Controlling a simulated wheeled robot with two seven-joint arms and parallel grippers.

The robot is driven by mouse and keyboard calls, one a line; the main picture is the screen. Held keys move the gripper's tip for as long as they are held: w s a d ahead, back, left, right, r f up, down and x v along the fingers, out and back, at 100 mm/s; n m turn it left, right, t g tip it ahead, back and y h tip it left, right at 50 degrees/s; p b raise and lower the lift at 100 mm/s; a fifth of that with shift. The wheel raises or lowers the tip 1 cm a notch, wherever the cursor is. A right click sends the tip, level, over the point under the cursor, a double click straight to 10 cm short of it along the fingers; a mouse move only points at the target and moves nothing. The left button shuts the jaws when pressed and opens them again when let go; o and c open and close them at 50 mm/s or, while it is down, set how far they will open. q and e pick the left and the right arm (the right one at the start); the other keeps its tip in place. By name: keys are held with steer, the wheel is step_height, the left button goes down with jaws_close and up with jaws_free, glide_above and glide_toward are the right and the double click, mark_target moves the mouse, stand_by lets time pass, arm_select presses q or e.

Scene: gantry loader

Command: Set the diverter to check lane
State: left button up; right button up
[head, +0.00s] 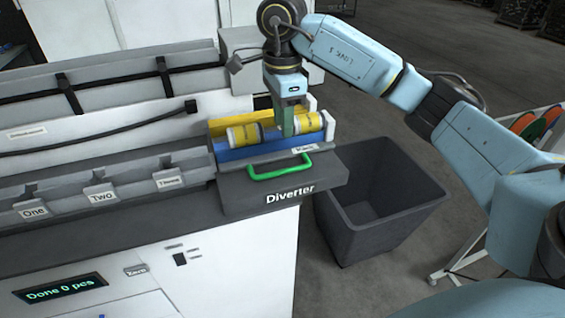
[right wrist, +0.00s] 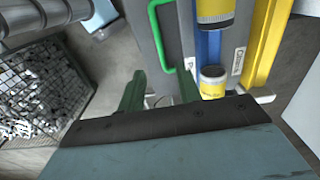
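The diverter (head: 265,195) is a dark grey block at the end of the machine, with its name on the front. Its green handle (head: 280,168) shows on top; it is also in the right wrist view (right wrist: 157,38). Behind the handle run a blue channel (head: 250,152) and a yellow one (head: 218,127). Two yellow-and-white cans (head: 243,135) (head: 309,122) lie there. My right gripper (head: 288,130) points down over the channels, behind the handle. In the right wrist view its green fingers (right wrist: 161,82) are apart with nothing held. My left gripper is out of view.
A dark open bin (head: 380,200) stands on the floor right of the diverter. Labelled grey chutes (head: 103,192) run to the left. A display (head: 60,288) reads "Done 0 pcs". A rack with coloured discs (head: 535,125) is at far right.

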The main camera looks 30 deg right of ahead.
mark_target(283, 169)
step_height(283, 169, down, 12)
steer(key=shift+f+p, duration=0.1)
steer(key=shift+p, duration=0.7)
jaws_close()
